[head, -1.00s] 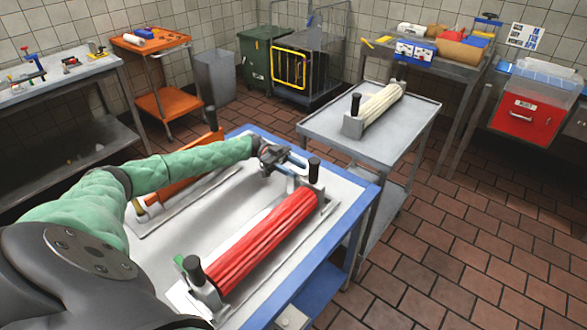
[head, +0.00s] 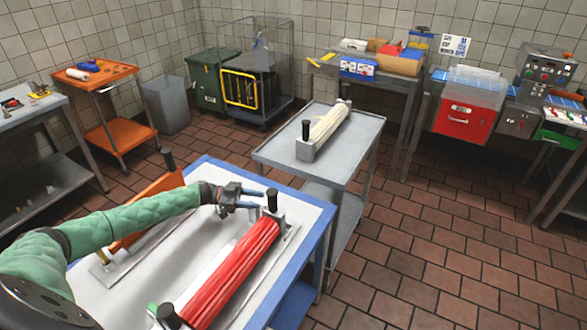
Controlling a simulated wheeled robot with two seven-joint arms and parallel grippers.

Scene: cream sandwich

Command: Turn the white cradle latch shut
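A cradle with a cream-white roller (head: 331,121) lies on the grey cart (head: 272,154), beyond my arm's reach in the picture. Black upright handles stand at its near end (head: 306,130) and far end (head: 345,91). Which of them is the latch, and its setting, are too small to tell. My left gripper (head: 263,200) is over the blue-edged table (head: 318,226), beside the black handle (head: 272,201) at the far end of a red roller (head: 236,273). Its fingers look apart, with nothing clearly between them; contact with the handle cannot be told. My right gripper is out of view.
An orange cradle (head: 150,196) lies on the table's left side, partly behind my arm. An orange cart (head: 120,137), grey bin (head: 166,105) and wire cage trolley (head: 270,75) stand behind. Open brick floor (head: 430,255) lies to the right.

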